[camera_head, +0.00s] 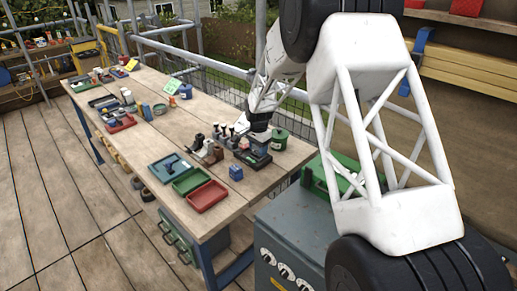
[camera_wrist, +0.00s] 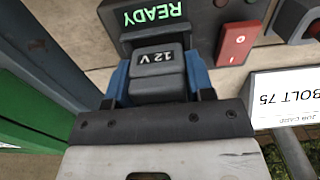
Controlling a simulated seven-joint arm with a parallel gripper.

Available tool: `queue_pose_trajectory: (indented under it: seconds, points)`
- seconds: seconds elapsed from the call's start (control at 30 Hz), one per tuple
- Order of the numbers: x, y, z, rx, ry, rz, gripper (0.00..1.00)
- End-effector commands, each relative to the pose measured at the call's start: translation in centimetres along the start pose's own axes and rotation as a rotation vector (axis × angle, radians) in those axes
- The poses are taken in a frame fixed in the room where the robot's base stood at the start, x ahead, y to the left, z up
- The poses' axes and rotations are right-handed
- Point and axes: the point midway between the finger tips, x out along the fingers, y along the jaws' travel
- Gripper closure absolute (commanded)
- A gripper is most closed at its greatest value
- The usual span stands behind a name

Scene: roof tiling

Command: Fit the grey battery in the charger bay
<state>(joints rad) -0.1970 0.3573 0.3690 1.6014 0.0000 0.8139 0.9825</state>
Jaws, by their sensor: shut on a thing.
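The grey battery (camera_wrist: 158,68), marked 12 V, sits between the two blue fingers of my gripper (camera_wrist: 160,78) in the wrist view. The fingers are shut on its sides. The dark charger (camera_wrist: 205,22) lies just beyond, with a lit green READY display and a red switch (camera_wrist: 236,43). The battery's far end is at the charger's dark bay, below the display. I cannot tell how deep it sits. In the head view my gripper (camera_head: 258,137) is low over the charger (camera_head: 254,158) at the bench's right end, and the battery is hidden.
On the wooden bench (camera_head: 225,205), blue, green (camera_head: 188,181) and red trays (camera_head: 207,196), a blue block (camera_head: 236,172) and a green round container (camera_head: 279,139) stand near the charger.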

Motion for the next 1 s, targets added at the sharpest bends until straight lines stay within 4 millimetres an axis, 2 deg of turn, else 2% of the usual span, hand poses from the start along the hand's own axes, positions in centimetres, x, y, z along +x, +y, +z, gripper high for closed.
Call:
queue_pose_trajectory:
  seconds: [1.0]
  points:
    - [0.95,0.00,0.00,0.000,-0.001,0.001,0.81]
